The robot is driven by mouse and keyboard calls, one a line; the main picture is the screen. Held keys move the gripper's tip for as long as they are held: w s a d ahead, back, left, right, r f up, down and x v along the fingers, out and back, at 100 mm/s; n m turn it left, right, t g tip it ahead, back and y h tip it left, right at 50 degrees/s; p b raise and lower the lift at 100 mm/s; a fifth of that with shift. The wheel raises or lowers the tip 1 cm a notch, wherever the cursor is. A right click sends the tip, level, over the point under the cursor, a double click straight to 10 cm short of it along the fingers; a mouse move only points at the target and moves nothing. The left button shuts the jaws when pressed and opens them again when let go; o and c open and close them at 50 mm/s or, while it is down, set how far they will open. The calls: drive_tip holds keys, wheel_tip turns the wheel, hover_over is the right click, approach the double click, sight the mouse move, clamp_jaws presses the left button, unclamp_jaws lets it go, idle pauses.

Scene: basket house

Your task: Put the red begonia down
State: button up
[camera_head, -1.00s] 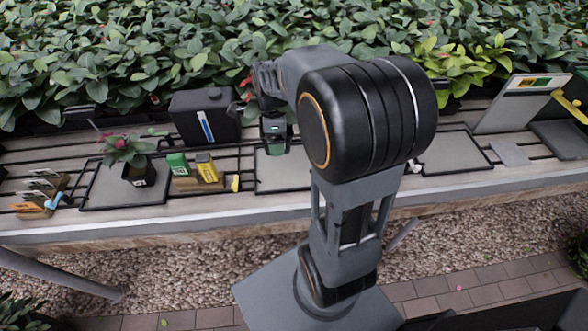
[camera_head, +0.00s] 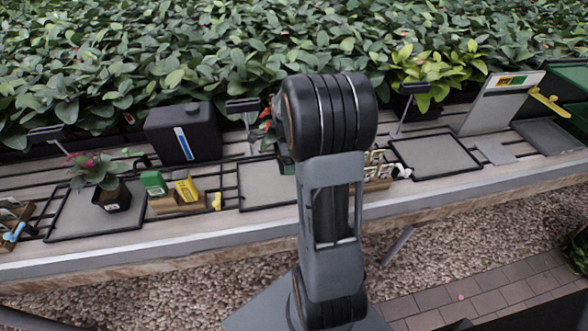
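A plant with red flowers (camera_head: 266,122), which looks like the red begonia, shows in part at the left edge of my arm. Below the flowers, a sliver of a dark pot (camera_head: 285,158) shows above or at the back of the middle grey tray mat (camera_head: 256,190). I cannot tell whether the pot touches the mat. My arm hides the rest of the plant and the right part of that mat. My gripper is hidden behind my arm, so its hold on the plant does not show.
A pink-flowered plant (camera_head: 98,172) stands on the left mat (camera_head: 70,213). Beside it is a wooden holder with a green box (camera_head: 153,183) and a yellow box (camera_head: 187,189). A black canister (camera_head: 182,133) stands behind. The right mat (camera_head: 436,155) is empty. Dense foliage lines the back.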

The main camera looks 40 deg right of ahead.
drive_tip(key=shift+w+d+f, duration=0.2)
drive_tip(key=shift+d+f, duration=1.3)
drive_tip(key=shift+f, duration=0.3)
drive_tip(key=shift+d+f, duration=0.2)
drive_tip(key=shift+f, duration=1.5)
drive_tip(key=shift+f+b, duration=0.2)
drive_tip(key=shift+b, duration=0.1)
drive_tip(key=o, duration=0.8)
drive_tip(key=shift+o, duration=0.2)
